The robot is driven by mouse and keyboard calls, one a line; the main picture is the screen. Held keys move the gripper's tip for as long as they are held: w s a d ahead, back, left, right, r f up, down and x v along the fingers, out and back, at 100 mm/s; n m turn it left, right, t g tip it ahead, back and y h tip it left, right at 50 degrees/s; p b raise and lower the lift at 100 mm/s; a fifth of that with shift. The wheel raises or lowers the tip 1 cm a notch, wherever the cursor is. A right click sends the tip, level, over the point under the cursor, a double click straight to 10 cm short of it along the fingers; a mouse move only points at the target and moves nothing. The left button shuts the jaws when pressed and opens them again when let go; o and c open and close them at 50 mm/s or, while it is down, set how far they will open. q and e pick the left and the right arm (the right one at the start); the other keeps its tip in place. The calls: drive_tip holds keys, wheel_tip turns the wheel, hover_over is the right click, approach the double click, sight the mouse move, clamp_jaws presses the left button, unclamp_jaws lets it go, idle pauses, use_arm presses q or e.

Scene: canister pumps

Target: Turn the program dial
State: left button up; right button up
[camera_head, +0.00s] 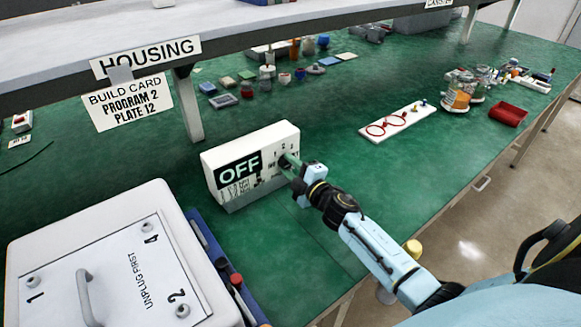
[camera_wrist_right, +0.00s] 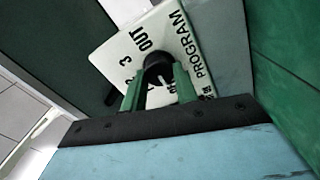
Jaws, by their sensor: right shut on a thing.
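The program dial (camera_wrist_right: 157,66) is a black round knob with a white pointer line, on a white plate (camera_wrist_right: 120,50) marked PROGRAM, OUT and numbers including 3. Some markings are covered by the dial and fingers. The plate belongs to a white control box (camera_head: 282,136) with a black OFF display. My right gripper (camera_wrist_right: 158,82) is shut on the dial, one green finger on each side. In the head view my right gripper (camera_head: 290,166) reaches the box's right part and hides most of the dial. My left gripper is not in view.
A build card (camera_head: 127,102) reading PROGRAM 2, PLATE 12 hangs from the shelf (camera_head: 215,35). A white lidded housing (camera_head: 120,262) marked UNPLUG FIRST stands at front left. A white board with red rings (camera_head: 396,122) lies behind right.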

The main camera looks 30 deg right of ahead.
drive_tip(key=o, duration=1)
drive_tip(key=shift+c, duration=0.2)
drive_tip(key=s+d, duration=0.1)
drive_tip(key=s, duration=1.2)
drive_tip(key=shift+s+p, duration=0.2)
drive_tip(key=shift+p, duration=0.1)
